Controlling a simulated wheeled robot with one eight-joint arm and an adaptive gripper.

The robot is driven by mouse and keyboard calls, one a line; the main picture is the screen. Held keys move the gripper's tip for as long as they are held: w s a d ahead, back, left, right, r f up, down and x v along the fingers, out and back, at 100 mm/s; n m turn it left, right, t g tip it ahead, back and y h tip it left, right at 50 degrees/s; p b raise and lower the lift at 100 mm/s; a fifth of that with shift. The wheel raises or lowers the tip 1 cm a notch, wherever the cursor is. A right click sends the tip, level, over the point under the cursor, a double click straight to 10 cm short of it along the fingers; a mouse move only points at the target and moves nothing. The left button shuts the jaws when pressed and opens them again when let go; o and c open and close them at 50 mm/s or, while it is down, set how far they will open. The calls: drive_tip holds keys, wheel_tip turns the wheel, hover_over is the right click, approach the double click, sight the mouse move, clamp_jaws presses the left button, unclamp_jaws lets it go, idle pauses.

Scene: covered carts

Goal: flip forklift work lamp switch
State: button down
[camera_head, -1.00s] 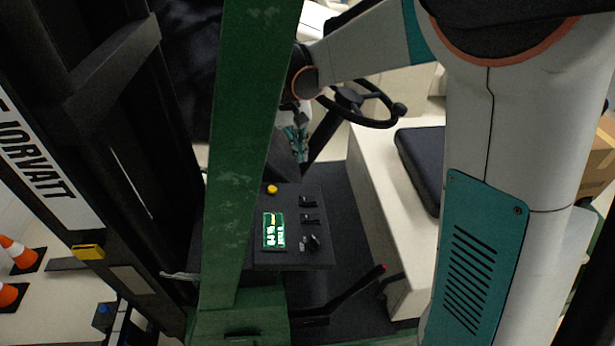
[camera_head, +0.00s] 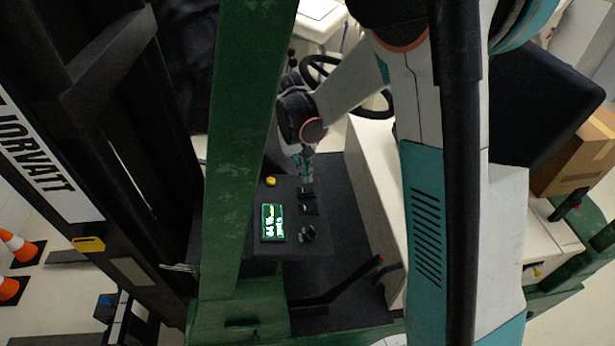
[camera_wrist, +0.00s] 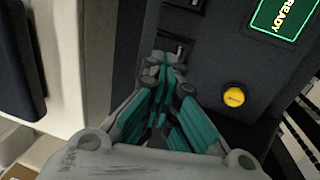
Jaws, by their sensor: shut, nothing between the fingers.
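The forklift's dark control panel (camera_head: 290,250) carries two black rocker switches, one above the other. The upper switch (camera_head: 307,193) is right at my fingertips, and the lower switch (camera_head: 308,209) is clear of them. My gripper (camera_head: 307,181) is shut and empty, pointing down at the panel. In the wrist view my fingertips (camera_wrist: 168,60) overlap the near switch (camera_wrist: 178,46) and hide part of it; I cannot tell whether they touch. The other switch (camera_wrist: 188,4) is at the top edge. No lamp label is readable, and switch positions are unclear.
A lit green display (camera_head: 272,222), a yellow button (camera_head: 271,181) and a dark knob (camera_head: 308,234) share the panel. A green pillar (camera_head: 240,130) stands close on the left. The steering wheel (camera_head: 318,64) is behind my arm. A red-tipped lever (camera_head: 345,285) lies below right.

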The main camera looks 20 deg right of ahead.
sight(307, 190)
drive_tip(key=shift+d+f, duration=0.15)
drive_tip(key=shift+f, duration=0.65)
drive_tip(key=shift+d+f, duration=0.1)
drive_tip(key=shift+f, duration=0.65)
drive_tip(key=shift+s+d+f+y+b, duration=0.15)
drive_tip(key=shift+d+f+y+b, duration=0.1)
drive_tip(key=shift+f+y+b, duration=0.4)
drive_tip(key=shift+s+r, duration=0.1)
drive_tip(key=shift+r, duration=0.2)
drive_tip(key=shift+a, duration=0.1)
drive_tip(key=shift+a, duration=0.15)
drive_tip(key=shift+w+a+r, duration=0.1)
drive_tip(key=shift+w+a, duration=0.15)
drive_tip(key=shift+a, duration=0.35)
